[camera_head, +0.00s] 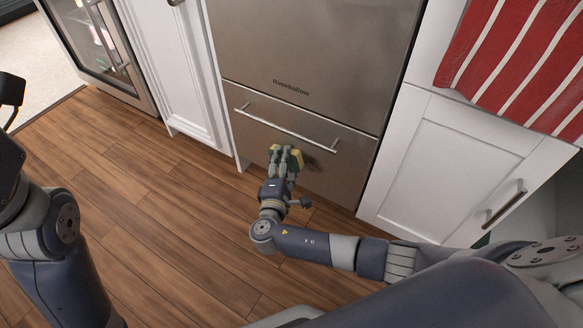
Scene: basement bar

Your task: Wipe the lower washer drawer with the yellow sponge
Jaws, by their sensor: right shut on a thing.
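The lower washer drawer (345,177) is a stainless steel front with a long bar handle (285,127). A dark smudge (312,162) shows on its face below the handle. My right gripper (286,156) is in front of the drawer, below the handle, shut on the yellow sponge (296,158). The fingers cover most of the sponge. The sponge is at or very near the drawer face, just left of the smudge; I cannot tell whether it touches. My left arm is at the left edge, and its gripper is only partly in view at the upper left (11,90).
White cabinets (440,165) flank the steel appliance (310,50). A red striped towel (525,60) hangs at the upper right. A glass-door fridge (100,45) stands at the upper left. The wood floor (150,190) in front is clear.

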